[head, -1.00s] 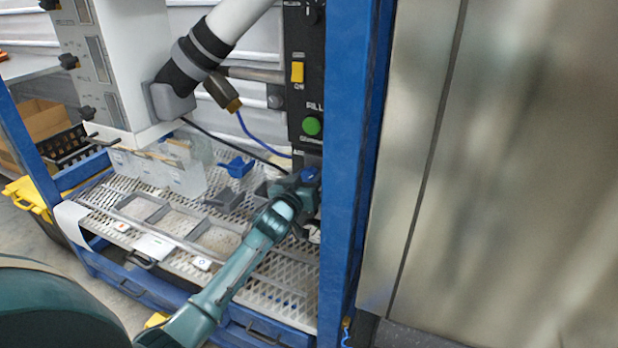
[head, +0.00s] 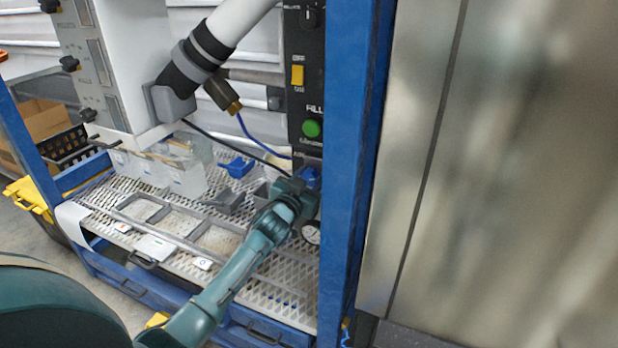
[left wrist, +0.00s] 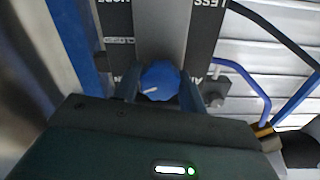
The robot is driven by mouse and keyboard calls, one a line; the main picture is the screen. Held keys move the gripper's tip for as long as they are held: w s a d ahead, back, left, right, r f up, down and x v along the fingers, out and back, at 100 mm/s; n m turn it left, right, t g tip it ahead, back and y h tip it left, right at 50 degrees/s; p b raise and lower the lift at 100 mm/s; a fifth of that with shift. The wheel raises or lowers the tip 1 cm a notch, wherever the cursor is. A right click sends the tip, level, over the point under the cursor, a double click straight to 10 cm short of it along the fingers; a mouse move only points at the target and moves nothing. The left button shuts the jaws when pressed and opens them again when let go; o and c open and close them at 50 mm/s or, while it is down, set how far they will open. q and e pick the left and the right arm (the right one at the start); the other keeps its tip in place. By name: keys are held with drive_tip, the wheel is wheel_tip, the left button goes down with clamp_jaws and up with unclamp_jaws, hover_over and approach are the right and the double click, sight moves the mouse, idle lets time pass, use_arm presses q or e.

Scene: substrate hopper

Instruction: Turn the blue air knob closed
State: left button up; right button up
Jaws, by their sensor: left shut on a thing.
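The blue air knob (left wrist: 159,81) sits on the lower part of the dark control panel and fills the middle of the left wrist view. A pale pointer mark shows on its face. My left gripper (left wrist: 160,92) has one finger on each side of the knob and is shut on it. In the head view the knob (head: 311,176) shows just beyond my left gripper (head: 301,184), partly hidden by it. My right gripper is not in view.
The panel carries a green button (head: 311,128) and a yellow switch (head: 297,75) above the knob. A blue frame post (head: 347,190) stands close on the right. A round gauge (head: 311,232) is below. A grated tray (head: 215,285) lies to the left.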

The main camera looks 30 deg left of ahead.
use_arm(q)
drive_tip(key=m, duration=0.6)
drive_tip(key=shift+m, duration=0.3)
drive_tip(key=m, duration=0.6)
drive_tip(key=shift+m, duration=0.6)
drive_tip(key=o, duration=1)
drive_tip(key=shift+s, duration=0.1)
drive_tip(key=s, duration=1.3)
drive_tip(key=shift+d+p, duration=0.35)
drive_tip(key=shift+p, duration=0.05)
